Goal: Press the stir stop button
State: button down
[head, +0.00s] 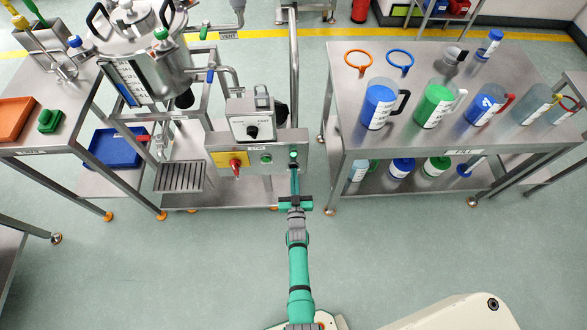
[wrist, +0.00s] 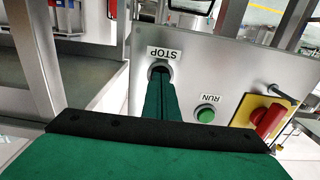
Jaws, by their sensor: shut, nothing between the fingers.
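The grey control panel (head: 279,146) stands in the middle of the head view, and fills much of the wrist view (wrist: 225,78), where it appears upside down. Its STOP label (wrist: 165,53) is readable. My gripper (wrist: 160,72) is shut and empty, with its green fingertips at the stop button's position below that label. The fingers cover most of the stop button; only a dark rim shows around the tips. I cannot tell whether it is pressed in. In the head view my gripper (head: 294,162) reaches the panel's right end. The green RUN button (wrist: 206,114) sits beside the fingers.
A red rotary switch on a yellow plate (head: 233,165) is on the panel's left. A dial box (head: 248,113) stands above. A steel vessel (head: 140,50) is at left. The right table (head: 350,139) carries several jugs. Floor in front is clear.

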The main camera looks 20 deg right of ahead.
jog(key=shift+w+d, duration=0.1)
jog(key=shift+w, duration=0.15)
jog(key=shift+v, duration=2.8)
jog(key=shift+s, duration=0.1)
jog(key=s+a+r+n+y, duration=0.1)
jog(key=s+a+r, duration=0.15)
jog(key=s, duration=0.45)
jog(key=s+a+r+n+y, duration=0.1)
jog(key=s+a+r, duration=0.15)
jog(key=s, duration=0.45)
jog(key=s+a+r+n+y, duration=0.1)
jog(key=s+a+r+y, duration=0.1)
jog(key=s+r, duration=0.35)
jog(key=s+a+r+g, duration=0.1)
jog(key=s+a+r, duration=0.3)
jog(key=s+r, duration=0.3)
jog(key=s+a+r+g+y, duration=0.1)
jog(key=s+a+r, duration=0.4)
jog(key=r, duration=0.6)
jog(key=v, duration=0.2)
jog(key=shift+s+a, duration=0.2)
jog(key=shift+s, duration=0.1)
